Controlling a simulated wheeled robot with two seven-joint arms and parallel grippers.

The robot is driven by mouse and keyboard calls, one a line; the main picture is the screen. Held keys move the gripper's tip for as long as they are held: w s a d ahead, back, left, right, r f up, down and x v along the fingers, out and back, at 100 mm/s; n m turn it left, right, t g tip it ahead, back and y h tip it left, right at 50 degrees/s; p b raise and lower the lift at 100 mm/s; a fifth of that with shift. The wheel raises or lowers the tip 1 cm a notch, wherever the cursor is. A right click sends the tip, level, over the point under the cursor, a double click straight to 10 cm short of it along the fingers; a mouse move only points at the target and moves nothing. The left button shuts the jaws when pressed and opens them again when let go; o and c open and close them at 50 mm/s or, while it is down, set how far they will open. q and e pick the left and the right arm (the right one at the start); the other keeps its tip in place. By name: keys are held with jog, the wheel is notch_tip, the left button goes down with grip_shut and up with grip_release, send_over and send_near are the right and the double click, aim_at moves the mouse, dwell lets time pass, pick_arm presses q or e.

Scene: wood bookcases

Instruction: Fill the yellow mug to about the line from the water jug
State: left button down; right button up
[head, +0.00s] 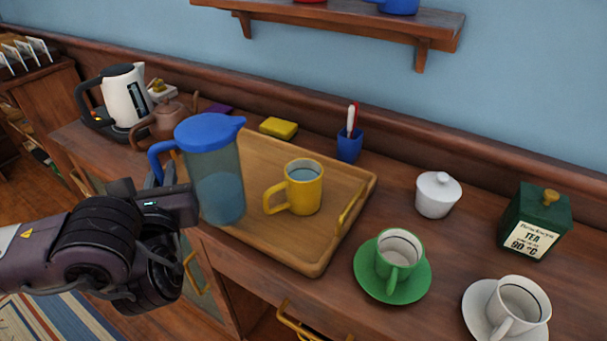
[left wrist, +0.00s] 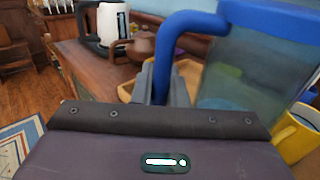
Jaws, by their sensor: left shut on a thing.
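The water jug (head: 215,175) is clear with a blue lid and blue handle, and it stands upright at the tray's left front edge. I cannot tell whether it touches the tray. My left gripper (head: 160,178) is shut on the jug's handle. In the left wrist view the fingers (left wrist: 161,85) close around the blue handle (left wrist: 172,55), with the jug body (left wrist: 245,70) to the right. The yellow mug (head: 303,193) stands upright on the wooden tray (head: 345,178), right of the jug. Its inside looks blue-grey; the line and exact level are not clear. My right gripper is out of view.
A kettle (head: 125,95) and brown teapot (head: 165,120) stand behind left. A yellow sponge (head: 278,128) and blue pen cup (head: 349,146) are behind the tray.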

aim_at(151, 158)
pick_arm(q)
jog(key=shift+r, duration=0.45)
notch_tip(151, 158, up, 4)
jog(key=p, duration=0.3)
jog(key=shift+r+p, duration=0.15)
jog(key=shift+p, duration=0.15)
